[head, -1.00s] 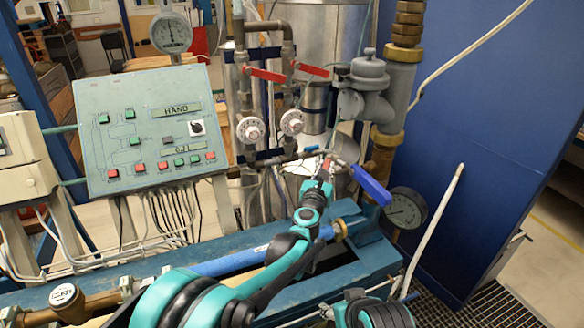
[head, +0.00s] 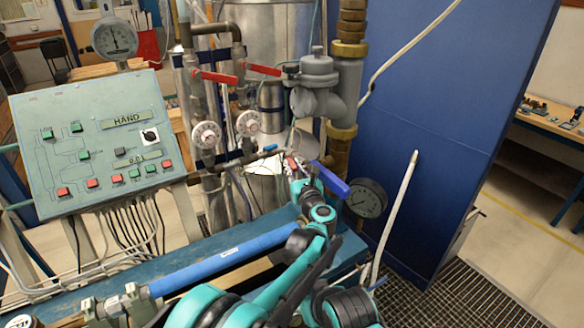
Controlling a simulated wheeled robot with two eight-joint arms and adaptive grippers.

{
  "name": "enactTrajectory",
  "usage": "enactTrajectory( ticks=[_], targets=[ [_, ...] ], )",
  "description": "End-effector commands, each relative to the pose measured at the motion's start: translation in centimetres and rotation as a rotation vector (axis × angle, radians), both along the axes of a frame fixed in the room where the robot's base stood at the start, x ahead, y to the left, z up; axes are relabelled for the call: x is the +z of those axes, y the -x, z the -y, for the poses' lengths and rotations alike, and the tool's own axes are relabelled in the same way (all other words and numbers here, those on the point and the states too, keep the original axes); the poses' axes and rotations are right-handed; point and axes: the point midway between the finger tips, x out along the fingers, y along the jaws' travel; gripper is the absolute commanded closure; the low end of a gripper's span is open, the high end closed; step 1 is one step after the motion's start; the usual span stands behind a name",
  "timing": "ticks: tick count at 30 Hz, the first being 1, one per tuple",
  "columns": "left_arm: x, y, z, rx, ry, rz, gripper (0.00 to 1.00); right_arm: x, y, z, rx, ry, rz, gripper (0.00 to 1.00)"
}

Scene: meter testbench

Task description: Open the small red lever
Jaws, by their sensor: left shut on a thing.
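The small red lever (head: 291,163) shows only as a bit of red at my left gripper, on the thin pipework left of the big blue lever (head: 330,179). My left gripper (head: 296,170) reaches up from the bottom of the head view and is shut on it. The fingers hide most of the lever, so its angle is hard to tell. My right gripper is not in view.
Two larger red levers (head: 214,77) (head: 261,69) sit higher on upright pipes, above two white dials. A pressure gauge (head: 366,198) stands right of the blue lever. A green control panel (head: 95,143) is at left, a blue wall (head: 450,110) at right.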

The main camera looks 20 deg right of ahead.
Motion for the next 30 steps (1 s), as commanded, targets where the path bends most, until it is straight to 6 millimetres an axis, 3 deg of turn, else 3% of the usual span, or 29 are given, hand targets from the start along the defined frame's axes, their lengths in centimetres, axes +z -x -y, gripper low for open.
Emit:
enactTrajectory(
  ticks=[7, 8, 9, 10, 22, 30],
  targets=[
    [0.1, 0.0, 0.1, -0.003, -0.001, 0.001, 1.0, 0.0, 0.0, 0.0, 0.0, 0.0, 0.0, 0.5],
    [0.1, 0.0, 0.1, -0.003, -0.001, 0.001, 0.75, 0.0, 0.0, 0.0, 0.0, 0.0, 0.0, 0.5],
    [0.1, 0.0, 0.1, -0.003, -0.001, 0.001, 0.65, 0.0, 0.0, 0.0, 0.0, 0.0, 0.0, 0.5],
    [0.1, 0.0, 0.1, -0.003, -0.001, 0.001, 0.62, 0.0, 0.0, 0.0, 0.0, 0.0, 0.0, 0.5],
    [0.1, -0.1, -0.3, -0.026, -0.001, 0.001, 0.62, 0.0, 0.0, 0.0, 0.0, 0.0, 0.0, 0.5],
    [0.0, -0.4, -1.7, -0.219, -0.001, 0.001, 0.62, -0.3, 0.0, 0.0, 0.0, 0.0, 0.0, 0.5]
  ],
)
